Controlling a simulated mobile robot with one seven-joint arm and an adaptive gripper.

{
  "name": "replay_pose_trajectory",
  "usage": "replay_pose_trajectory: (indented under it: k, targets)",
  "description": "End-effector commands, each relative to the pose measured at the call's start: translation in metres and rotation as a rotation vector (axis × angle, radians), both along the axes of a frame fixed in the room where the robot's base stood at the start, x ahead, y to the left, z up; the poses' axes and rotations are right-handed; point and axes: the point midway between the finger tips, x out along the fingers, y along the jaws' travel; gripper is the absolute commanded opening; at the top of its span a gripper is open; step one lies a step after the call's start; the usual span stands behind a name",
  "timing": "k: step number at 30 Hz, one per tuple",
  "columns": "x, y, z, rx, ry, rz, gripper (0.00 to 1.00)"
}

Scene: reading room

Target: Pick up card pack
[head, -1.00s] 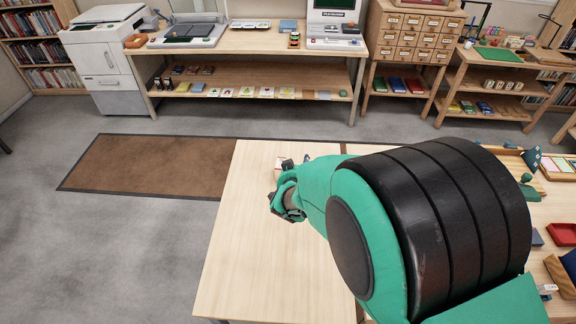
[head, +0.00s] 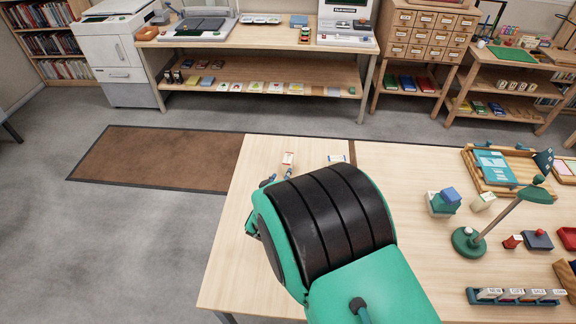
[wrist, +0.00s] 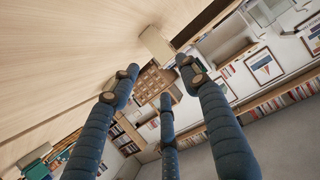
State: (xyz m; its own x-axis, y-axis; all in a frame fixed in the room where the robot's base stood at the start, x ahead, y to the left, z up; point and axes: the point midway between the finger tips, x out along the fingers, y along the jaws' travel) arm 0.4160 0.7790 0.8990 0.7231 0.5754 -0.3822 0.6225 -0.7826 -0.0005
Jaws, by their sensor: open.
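A small white pack with a red-orange mark (head: 288,158), which looks like the card pack, stands near the far edge of the pale wooden table (head: 235,255). My gripper (head: 278,177) is just on the near side of it, low over the table and mostly hidden behind my arm. In the wrist view, my gripper (wrist: 160,78) has its blue-grey fingers spread, with nothing between them. A plain cream block (wrist: 157,42), probably the same pack, lies beyond the fingertips, apart from them.
A flat white and blue card (head: 337,158) lies right of the pack. Farther right are stacked blocks (head: 444,202), a green lamp (head: 468,241), a wooden tray (head: 505,182) and a labelled rack (head: 515,296). The table's left part is clear.

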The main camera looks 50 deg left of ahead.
Motion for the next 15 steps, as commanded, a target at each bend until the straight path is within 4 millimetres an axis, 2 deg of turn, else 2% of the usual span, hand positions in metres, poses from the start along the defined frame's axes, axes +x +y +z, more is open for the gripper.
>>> replay_pose_trajectory:
  k: [15]
  targets:
    - [0.05,0.039,-0.028,0.0,0.0,-0.001,0.45]
